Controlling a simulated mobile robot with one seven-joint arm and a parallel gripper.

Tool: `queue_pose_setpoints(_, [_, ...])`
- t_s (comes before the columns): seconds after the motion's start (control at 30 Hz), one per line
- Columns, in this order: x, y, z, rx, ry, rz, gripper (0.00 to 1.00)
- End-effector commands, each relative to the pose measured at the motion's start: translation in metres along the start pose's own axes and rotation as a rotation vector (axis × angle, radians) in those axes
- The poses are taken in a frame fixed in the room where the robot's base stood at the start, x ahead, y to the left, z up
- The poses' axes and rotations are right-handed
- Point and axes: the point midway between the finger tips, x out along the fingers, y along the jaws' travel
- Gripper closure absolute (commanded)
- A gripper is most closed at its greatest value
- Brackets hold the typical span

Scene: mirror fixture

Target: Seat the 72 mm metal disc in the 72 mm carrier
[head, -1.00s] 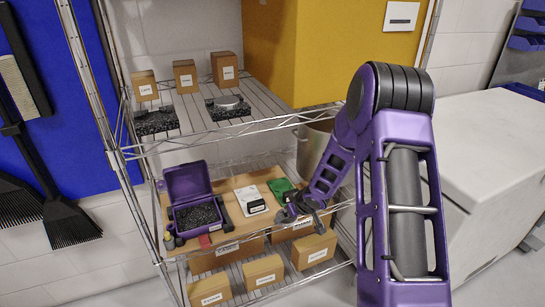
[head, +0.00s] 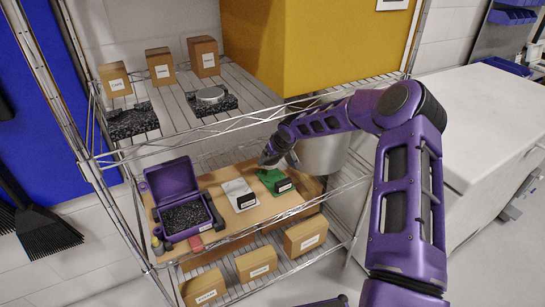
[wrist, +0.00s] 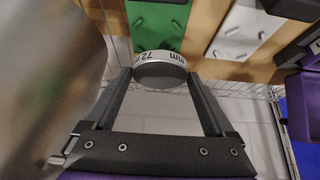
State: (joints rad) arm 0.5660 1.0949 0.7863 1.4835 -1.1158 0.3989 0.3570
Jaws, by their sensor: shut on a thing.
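My gripper (wrist: 160,82) is shut on a silver metal disc (wrist: 160,72), which carries a "72 mm" marking on its rim, in the wrist view. In the head view my gripper (head: 268,157) is at the back of the lower board, by the far side of the green carrier (head: 272,181); the disc cannot be made out there. The green carrier also shows in the wrist view (wrist: 157,22), beyond the disc. A white carrier (head: 237,191) stands left of the green one. The carriers' labels are too small to read.
A purple case (head: 175,180) with dark foam stands open at the left of the wooden board (head: 222,232). A grey metal pot (head: 322,153) is close to the arm's right. Wire shelf edges lie above. Another disc (head: 210,94) sits on a dark block upstairs.

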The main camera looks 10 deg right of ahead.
Motion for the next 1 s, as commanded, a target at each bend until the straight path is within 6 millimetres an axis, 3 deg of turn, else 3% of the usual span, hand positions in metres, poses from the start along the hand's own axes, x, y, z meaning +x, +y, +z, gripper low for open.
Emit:
queue_pose_setpoints(0.07, [-0.002,0.004,-0.009,0.002,0.019,0.008,0.77])
queue_pose_setpoints(0.6, [0.042,0.003,0.022,0.000,0.011,0.007,0.77])
queue_pose_setpoints(1.0, [0.045,0.002,0.024,0.001,0.011,0.005,0.77])
